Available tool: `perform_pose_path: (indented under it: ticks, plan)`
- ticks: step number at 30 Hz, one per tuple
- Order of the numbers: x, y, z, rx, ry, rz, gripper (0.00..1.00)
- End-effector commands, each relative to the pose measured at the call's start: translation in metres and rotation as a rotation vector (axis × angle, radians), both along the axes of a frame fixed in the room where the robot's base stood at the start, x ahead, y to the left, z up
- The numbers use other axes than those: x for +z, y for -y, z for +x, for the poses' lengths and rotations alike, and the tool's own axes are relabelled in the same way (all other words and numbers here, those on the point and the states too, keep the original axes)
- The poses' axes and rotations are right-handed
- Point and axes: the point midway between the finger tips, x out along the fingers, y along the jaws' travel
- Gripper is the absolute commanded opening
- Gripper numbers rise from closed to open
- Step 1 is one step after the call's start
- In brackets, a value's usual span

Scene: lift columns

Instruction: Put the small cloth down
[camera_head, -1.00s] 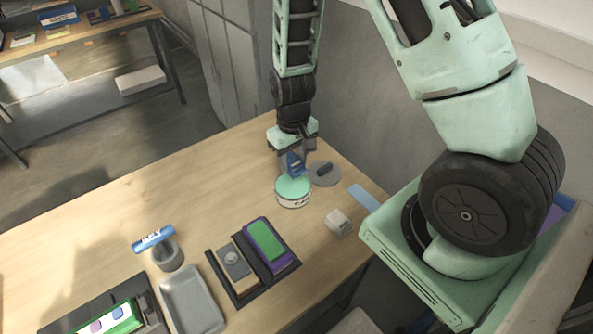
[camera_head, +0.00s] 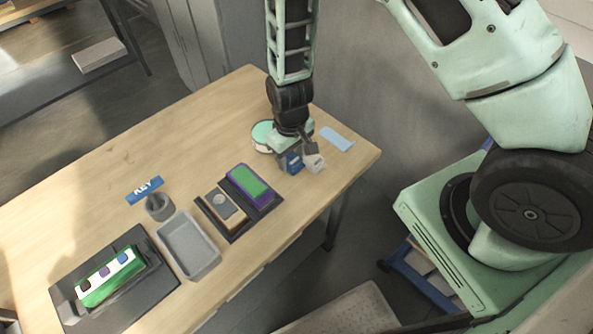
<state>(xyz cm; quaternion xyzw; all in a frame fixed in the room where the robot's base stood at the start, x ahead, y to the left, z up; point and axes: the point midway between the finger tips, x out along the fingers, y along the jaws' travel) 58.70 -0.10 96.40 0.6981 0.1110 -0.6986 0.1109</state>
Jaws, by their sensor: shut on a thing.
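My gripper (camera_head: 297,155) is low over the back right part of the wooden table. It is shut on a small dark blue cloth (camera_head: 291,162), which hangs below the fingers with a pale mark on it. The cloth is just left of a small white block (camera_head: 315,163). I cannot tell whether its lower edge touches the table. The gripper's wrist partly covers a round tin with a green top (camera_head: 262,134) behind it.
A light blue flat strip (camera_head: 337,138) lies right of the gripper. A dark tray with a purple-green block (camera_head: 250,183) lies in front. Further left are a grey tray (camera_head: 188,262), a grey cup (camera_head: 159,207) with a blue KEY tag (camera_head: 145,190), and a dark case (camera_head: 70,300). The table's left back is clear.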

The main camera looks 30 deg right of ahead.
Motion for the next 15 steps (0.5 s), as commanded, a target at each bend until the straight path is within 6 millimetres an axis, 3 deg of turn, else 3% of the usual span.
perform_pose_path:
  ticks: [15]
  plan:
    - [-0.052, 0.001, -0.001, -0.001, -0.003, -0.001, 0.23]
